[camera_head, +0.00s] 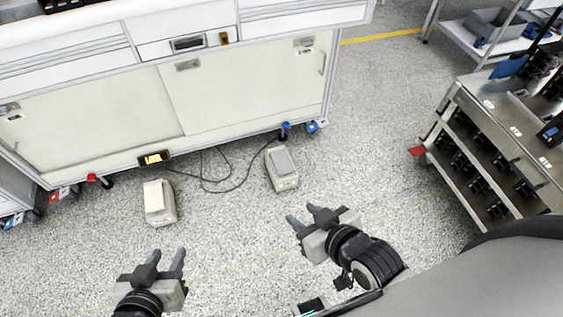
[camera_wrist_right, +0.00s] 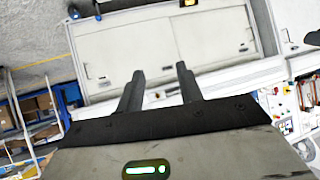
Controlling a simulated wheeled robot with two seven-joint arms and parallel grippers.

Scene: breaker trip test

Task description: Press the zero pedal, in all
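Two pedals stand on the speckled floor in front of the white cabinet. The left pedal (camera_head: 159,202) is cream-coloured, and the right pedal (camera_head: 281,168) has a grey top plate. Their labels are too small to read, so I cannot tell which is the zero pedal. My left gripper (camera_head: 165,262) is open and empty, below the left pedal in the head view. My right gripper (camera_head: 303,218) is open and empty, below the right pedal and apart from it. In the right wrist view its two fingers (camera_wrist_right: 160,88) stand apart with nothing between them.
Black cables (camera_head: 215,178) lie on the floor between the pedals. A metal trolley (camera_head: 490,150) stands at the right. The floor between is clear.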

